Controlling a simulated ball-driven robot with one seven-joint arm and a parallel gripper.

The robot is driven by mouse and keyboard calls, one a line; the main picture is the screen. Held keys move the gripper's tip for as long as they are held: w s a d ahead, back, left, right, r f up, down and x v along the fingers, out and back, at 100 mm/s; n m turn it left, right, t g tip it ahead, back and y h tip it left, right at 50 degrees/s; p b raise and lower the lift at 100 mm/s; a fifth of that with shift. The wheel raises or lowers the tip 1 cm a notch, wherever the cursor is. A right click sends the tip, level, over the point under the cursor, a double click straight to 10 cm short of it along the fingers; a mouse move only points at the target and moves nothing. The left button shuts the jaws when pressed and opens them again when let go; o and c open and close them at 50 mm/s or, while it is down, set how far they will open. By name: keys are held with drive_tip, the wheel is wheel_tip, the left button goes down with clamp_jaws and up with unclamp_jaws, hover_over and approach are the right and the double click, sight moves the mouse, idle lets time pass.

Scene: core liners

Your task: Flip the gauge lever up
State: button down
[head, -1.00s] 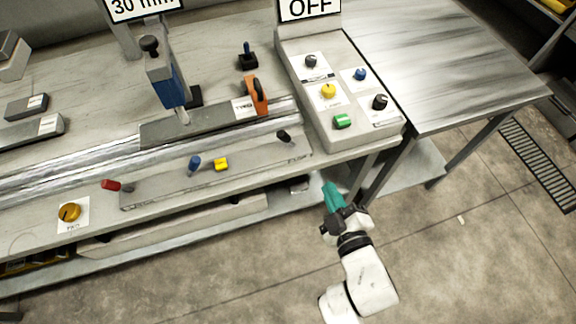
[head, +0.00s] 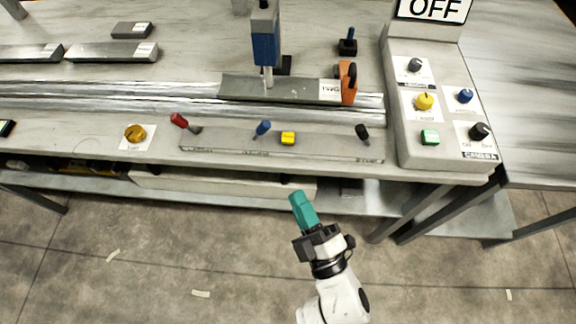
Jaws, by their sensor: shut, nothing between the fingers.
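A front strip (head: 220,142) on the bench carries a red lever (head: 179,120) at its left end, a blue lever (head: 263,127) in the middle and a black lever (head: 362,131) at the right. The labels are too small to read, so I cannot tell which one is the gauge lever. My gripper (head: 298,197) has teal fingers, shut and empty. It is in front of the bench's front edge, apart from all the levers.
A yellow button (head: 288,138) sits right of the blue lever, and a yellow knob (head: 135,133) is at the left. A control box (head: 405,120) with several knobs and an OFF sign (head: 436,9) stands at the right. A blue press (head: 265,48) stands over a grey bar (head: 240,88). Floor in front is clear.

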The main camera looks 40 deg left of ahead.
sight(260, 130)
drive_tip(key=p+x, duration=0.1)
drive_tip(key=x, duration=1.2)
drive_tip(key=shift+w+a, duration=0.1)
drive_tip(key=shift+a, duration=0.05)
